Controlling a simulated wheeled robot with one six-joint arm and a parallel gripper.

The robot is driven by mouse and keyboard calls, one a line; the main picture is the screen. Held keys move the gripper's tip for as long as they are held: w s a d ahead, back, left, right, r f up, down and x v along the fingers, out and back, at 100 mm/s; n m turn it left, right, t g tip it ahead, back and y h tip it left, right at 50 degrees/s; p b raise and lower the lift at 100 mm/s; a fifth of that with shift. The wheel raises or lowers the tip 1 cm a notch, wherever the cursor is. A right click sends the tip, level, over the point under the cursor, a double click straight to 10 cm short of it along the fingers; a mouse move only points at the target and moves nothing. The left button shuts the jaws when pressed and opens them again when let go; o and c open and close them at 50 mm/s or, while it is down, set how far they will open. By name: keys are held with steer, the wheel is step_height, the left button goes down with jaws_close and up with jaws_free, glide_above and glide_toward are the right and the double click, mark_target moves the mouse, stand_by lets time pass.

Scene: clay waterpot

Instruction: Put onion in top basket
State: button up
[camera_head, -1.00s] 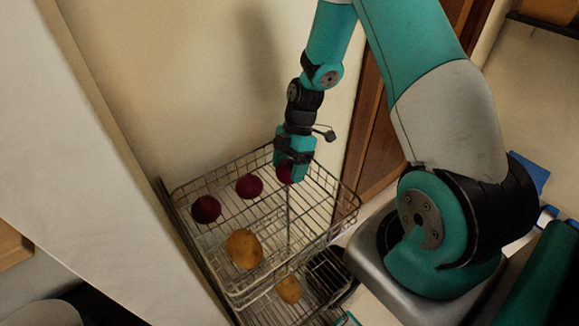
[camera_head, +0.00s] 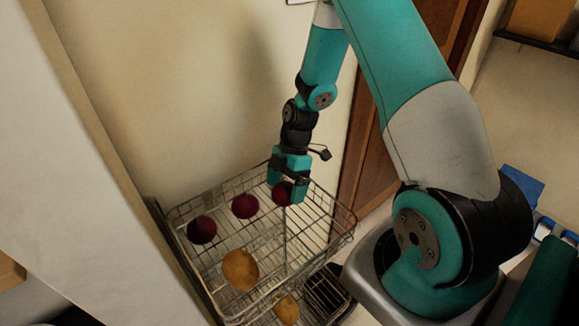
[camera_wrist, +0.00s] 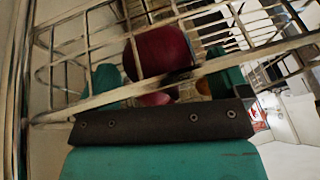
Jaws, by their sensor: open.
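Three dark red onions are in the top wire basket (camera_head: 318,207). One onion (camera_head: 202,230) is at the left and one (camera_head: 245,206) is in the middle. The third onion (camera_head: 281,193) is at the back right, partly hidden by my gripper (camera_head: 286,194). My gripper points down with its fingers open, one on each side of this onion; I cannot tell whether they touch it. In the wrist view a large red onion (camera_wrist: 162,52) shows beyond the gripper's dark edge, with basket wires around it.
A potato (camera_head: 240,269) lies towards the front of the top basket. Another potato (camera_head: 286,308) is in the lower basket. A wall stands close behind the rack and a brown wooden door (camera_head: 365,150) is to its right. The top basket has free room at its right.

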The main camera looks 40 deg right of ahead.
steer(key=b+v, duration=0.2)
steer(key=v, duration=0.8)
step_height(320, 180, up, 6)
steer(key=m, duration=0.2)
glide_above(276, 191)
steer(key=s+a+r+m+t, duration=0.1)
steer(key=s+a+r+m, duration=0.3)
steer(key=s+a, duration=0.3)
steer(key=s+a+r+m+t, duration=0.1)
steer(key=s+a+r+m, duration=0.3)
steer(key=s+a, duration=0.4)
steer(key=s, duration=0.3)
steer(key=shift+a+r+m, duration=0.15)
steer(key=shift+r+m, duration=0.15)
